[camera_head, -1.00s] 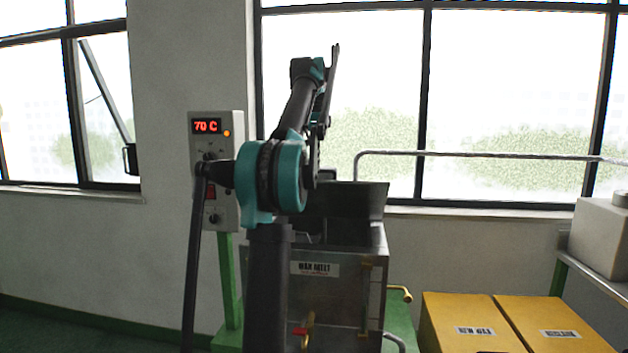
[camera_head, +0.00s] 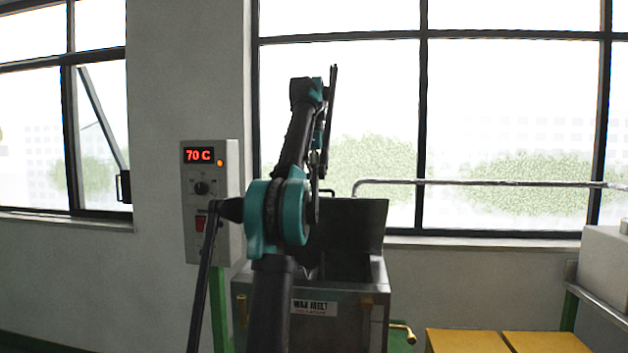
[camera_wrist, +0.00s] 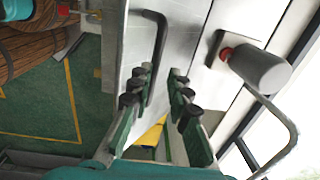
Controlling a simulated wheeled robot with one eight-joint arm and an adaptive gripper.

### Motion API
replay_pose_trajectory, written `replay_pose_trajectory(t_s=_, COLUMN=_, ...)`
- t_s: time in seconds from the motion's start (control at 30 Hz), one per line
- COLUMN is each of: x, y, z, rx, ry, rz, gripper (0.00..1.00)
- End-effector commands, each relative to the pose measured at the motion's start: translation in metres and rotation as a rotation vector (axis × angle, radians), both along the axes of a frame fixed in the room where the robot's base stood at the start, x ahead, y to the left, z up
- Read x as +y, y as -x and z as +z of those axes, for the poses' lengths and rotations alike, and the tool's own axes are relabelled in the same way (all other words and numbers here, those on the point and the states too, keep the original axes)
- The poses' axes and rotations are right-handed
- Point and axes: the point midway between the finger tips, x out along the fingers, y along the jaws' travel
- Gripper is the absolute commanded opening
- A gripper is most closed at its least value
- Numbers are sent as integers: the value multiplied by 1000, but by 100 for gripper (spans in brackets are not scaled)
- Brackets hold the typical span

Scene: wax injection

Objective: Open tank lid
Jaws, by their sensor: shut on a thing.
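The wax melt tank (camera_head: 340,315) stands behind my arm in the head view. Its dark lid (camera_head: 362,222) is raised steeply at the tank's rear, and the tank's mouth is partly exposed. In the wrist view the lid's black bent handle (camera_wrist: 161,45) runs down between my fingers. My gripper (camera_wrist: 160,90) is shut on this handle, with green fingers and dark pads on either side. In the head view my arm covers part of the tank and lid, and the grip itself is not clearly visible.
A control box (camera_head: 212,225) reading 70 C stands left of the tank. A metal rail (camera_head: 480,182) runs behind it. Yellow boxes (camera_head: 465,341) and a shelf with a pale box (camera_head: 605,265) are at right. In the wrist view a grey cylinder (camera_wrist: 260,70) is close by.

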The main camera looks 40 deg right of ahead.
Motion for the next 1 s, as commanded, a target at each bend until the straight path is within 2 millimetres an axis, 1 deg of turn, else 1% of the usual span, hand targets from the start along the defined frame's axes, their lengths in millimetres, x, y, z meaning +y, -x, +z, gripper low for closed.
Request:
replay_pose_trajectory(t_s=0.03, x=-10, y=-8, z=-7, rx=-11, ry=13, rz=1, gripper=15)
replay_pose_trajectory(t_s=0.07, x=-10, y=-8, z=-7, rx=-11, ry=13, rz=1, gripper=19)
replay_pose_trajectory(t_s=0.1, x=-10, y=-8, z=-7, rx=-11, ry=13, rz=1, gripper=30)
replay_pose_trajectory(t_s=0.13, x=-10, y=-8, z=-7, rx=-11, ry=13, rz=1, gripper=35)
replay_pose_trajectory(t_s=0.2, x=-10, y=-8, z=-7, rx=-11, ry=13, rz=1, gripper=40)
replay_pose_trajectory(t_s=0.83, x=-9, y=-7, z=-7, rx=-11, ry=13, rz=0, gripper=36)
replay_pose_trajectory(t_s=1.0, x=-9, y=-7, z=-12, rx=-11, ry=13, rz=0, gripper=35)
